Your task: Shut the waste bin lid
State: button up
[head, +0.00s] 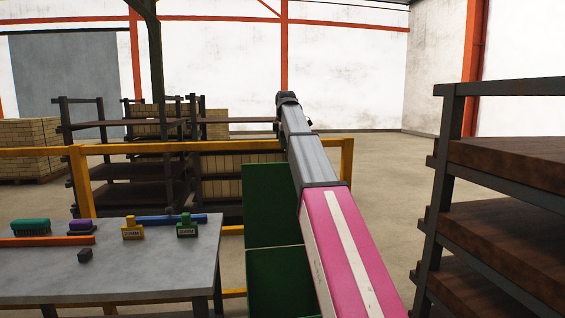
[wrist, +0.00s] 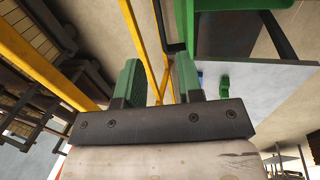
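The green waste bin (head: 272,285) stands right of the table in the head view, partly hidden by my arm. A flat green panel (head: 262,200), which looks like its lid, stands raised above it, with a seam between the two. In the wrist view, green parts of the bin (wrist: 225,22) show at the upper right, beside a dark area. My gripper (wrist: 160,80) is open, with its two green-padded fingers well apart and nothing between them. It is apart from the bin there. In the head view I cannot clearly make out the fingers.
A grey table (head: 120,275) at the left holds stamps, brushes and bars. A yellow rail (head: 110,149) runs behind the bin, with shelves of bricks beyond. A dark rack with brown boards (head: 510,205) stands close on the right. Floor shows between bin and rack.

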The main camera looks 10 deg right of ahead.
jog(key=x, duration=0.9)
jog(key=shift+f, duration=0.1)
grip_shut()
